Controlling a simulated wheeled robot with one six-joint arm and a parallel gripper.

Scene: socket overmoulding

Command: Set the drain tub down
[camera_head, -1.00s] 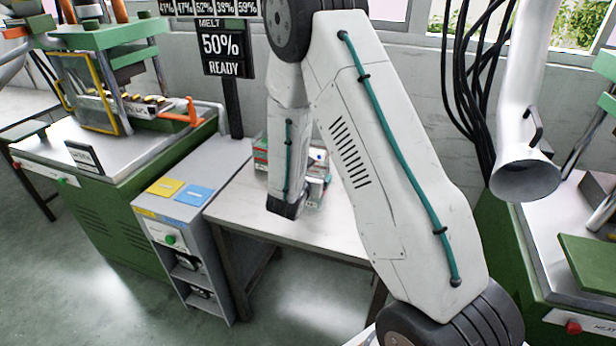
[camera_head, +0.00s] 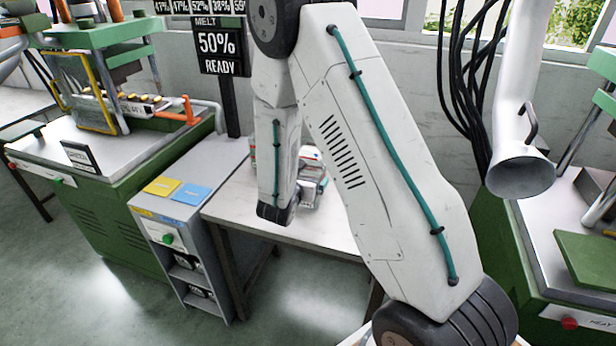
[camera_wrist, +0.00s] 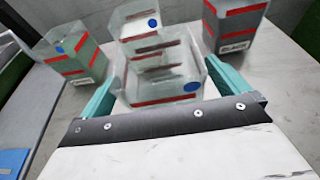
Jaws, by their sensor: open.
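In the wrist view, a clear tub (camera_wrist: 165,86) with red bands and a blue dot stands on the pale table, between or just beyond the teal fingers of my gripper (camera_wrist: 163,72). The fingers are spread apart, and I see no clear contact with the tub. A smaller clear tub (camera_wrist: 140,32) with a blue dot shows above it, in it or right behind it; I cannot tell which. No label lets me tell which one is the drain tub. In the head view, the tubs (camera_head: 313,172) are partly hidden behind my arm, and my gripper is hidden.
A tub with green contents (camera_wrist: 74,52) stands at the left and a dark-filled tub (camera_wrist: 236,24) at the right. The table (camera_head: 320,232) is bare in front. A grey cabinet with yellow (camera_head: 162,186) and blue pads stands left, between the table and a green press (camera_head: 110,160).

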